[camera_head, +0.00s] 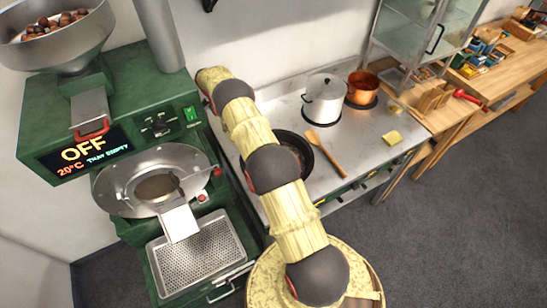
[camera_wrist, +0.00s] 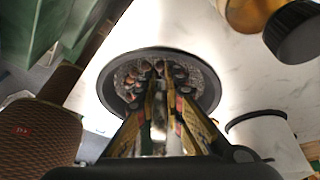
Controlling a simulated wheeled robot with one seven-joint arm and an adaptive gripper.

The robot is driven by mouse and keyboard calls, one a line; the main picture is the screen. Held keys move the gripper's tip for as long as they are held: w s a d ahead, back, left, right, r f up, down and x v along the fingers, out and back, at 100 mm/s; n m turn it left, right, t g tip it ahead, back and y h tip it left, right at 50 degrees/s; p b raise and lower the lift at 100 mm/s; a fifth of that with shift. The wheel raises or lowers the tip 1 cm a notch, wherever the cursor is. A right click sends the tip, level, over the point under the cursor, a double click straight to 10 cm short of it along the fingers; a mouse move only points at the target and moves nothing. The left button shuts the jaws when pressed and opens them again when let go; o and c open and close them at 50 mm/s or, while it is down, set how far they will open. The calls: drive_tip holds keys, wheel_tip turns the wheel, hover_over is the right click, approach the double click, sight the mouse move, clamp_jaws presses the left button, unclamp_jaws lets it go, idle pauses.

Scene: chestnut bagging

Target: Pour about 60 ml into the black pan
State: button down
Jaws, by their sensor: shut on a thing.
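In the head view my gripper is hidden behind my arm. No liquid stream shows.
A white lidded pot (camera_head: 324,101) and a copper pot (camera_head: 363,86) stand right of the pan.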

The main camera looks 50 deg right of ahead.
drive_tip(key=f+b, duration=0.1)
drive_tip(key=f, duration=0.1)
drive_tip(key=f+b, duration=0.2)
drive_tip(key=shift+w, duration=0.4)
drive_tip(key=shift+f+b, duration=1)
drive_tip(key=shift+b, duration=0.1)
